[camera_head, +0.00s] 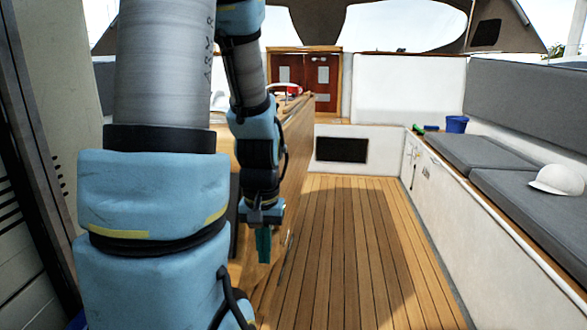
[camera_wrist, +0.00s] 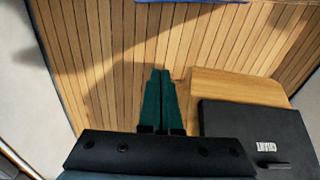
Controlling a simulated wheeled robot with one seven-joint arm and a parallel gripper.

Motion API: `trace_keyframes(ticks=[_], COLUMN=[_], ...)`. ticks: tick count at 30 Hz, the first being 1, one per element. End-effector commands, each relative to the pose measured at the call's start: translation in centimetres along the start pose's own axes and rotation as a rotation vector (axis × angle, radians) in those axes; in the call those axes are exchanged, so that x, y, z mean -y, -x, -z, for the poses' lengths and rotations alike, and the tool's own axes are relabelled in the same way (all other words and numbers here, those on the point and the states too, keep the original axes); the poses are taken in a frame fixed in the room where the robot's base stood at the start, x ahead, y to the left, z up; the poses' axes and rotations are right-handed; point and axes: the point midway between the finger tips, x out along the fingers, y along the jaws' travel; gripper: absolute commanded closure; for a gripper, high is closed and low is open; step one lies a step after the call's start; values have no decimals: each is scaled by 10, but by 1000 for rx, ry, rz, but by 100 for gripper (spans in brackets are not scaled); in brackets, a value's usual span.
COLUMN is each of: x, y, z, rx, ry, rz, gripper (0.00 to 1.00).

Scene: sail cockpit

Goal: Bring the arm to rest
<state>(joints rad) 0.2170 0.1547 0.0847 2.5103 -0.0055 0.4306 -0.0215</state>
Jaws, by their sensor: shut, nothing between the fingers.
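My arm hangs down in front of the camera on the left of the head view. My gripper (camera_head: 263,247) points down beside the wooden cockpit table, above the deck. In the wrist view its two green fingers (camera_wrist: 161,75) lie side by side, shut, with nothing between them. The gripper seems clear of the deck.
The teak deck (camera_head: 345,240) is clear.

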Motion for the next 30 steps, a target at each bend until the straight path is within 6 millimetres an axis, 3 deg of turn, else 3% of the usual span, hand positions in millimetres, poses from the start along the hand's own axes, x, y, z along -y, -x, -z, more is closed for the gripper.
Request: trace_keyframes(ticks=[6,21,25,30], x=[8,7,7,7], y=[34,142,156,157], z=[-8,-1,-1,-1], rx=[-105,-93,-92,-92], ry=[13,8,8,8], rz=[-12,-12,-12,-12], gripper=[100,100,100,100])
